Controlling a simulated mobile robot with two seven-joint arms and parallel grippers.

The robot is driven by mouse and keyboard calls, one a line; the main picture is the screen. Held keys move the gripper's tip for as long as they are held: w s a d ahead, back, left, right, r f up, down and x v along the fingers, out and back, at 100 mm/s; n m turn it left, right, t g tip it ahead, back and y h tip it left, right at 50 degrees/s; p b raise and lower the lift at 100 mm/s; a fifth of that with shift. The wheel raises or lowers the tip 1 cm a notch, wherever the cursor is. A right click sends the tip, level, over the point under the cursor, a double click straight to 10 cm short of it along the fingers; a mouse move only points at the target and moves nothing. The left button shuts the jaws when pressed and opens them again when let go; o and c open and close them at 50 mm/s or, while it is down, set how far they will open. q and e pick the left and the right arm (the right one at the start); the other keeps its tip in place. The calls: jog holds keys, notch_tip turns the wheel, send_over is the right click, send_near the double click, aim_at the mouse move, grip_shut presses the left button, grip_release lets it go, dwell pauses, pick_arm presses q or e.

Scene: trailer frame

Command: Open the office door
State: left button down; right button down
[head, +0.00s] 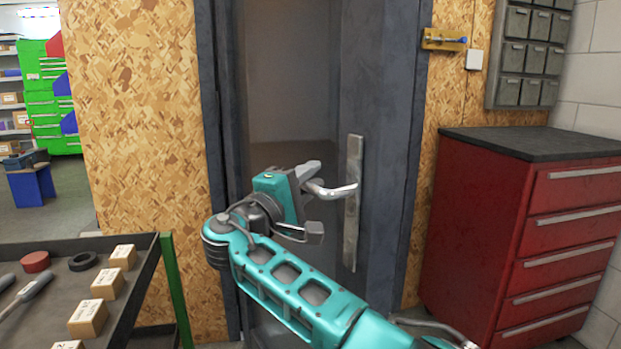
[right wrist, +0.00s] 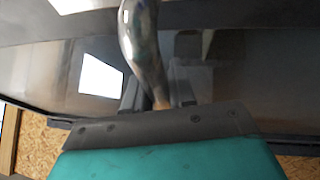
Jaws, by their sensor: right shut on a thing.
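The office door (head: 378,110) is a dark grey door with a large glass pane (head: 290,75), standing in a dark frame in the head view. It looks closed. A silver lever handle (head: 340,190) sticks out to the left from a long metal plate (head: 353,205) on the door's right side. My right gripper (head: 311,181) is at the lever, shut on its free end. In the right wrist view the curved lever (right wrist: 145,50) runs down to the gripper; the fingertips are partly hidden behind the gripper body. My left gripper is in neither view.
A red drawer cabinet (head: 480,220) with a black top stands right of the door. A dark cart (head: 140,262) holding small boxes, tape and tools is at the lower left. Chipboard wall (head: 140,120) flanks the door. Grey bins (head: 527,55) hang upper right.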

jog(key=c, duration=1)
grip_release()
jog(key=shift+c, duration=0.2)
jog(key=v, duration=0.7)
jog(key=shift+s+p, duration=0.25)
jog(key=shift+p, duration=0.05)
jog(key=shift+a, duration=0.15)
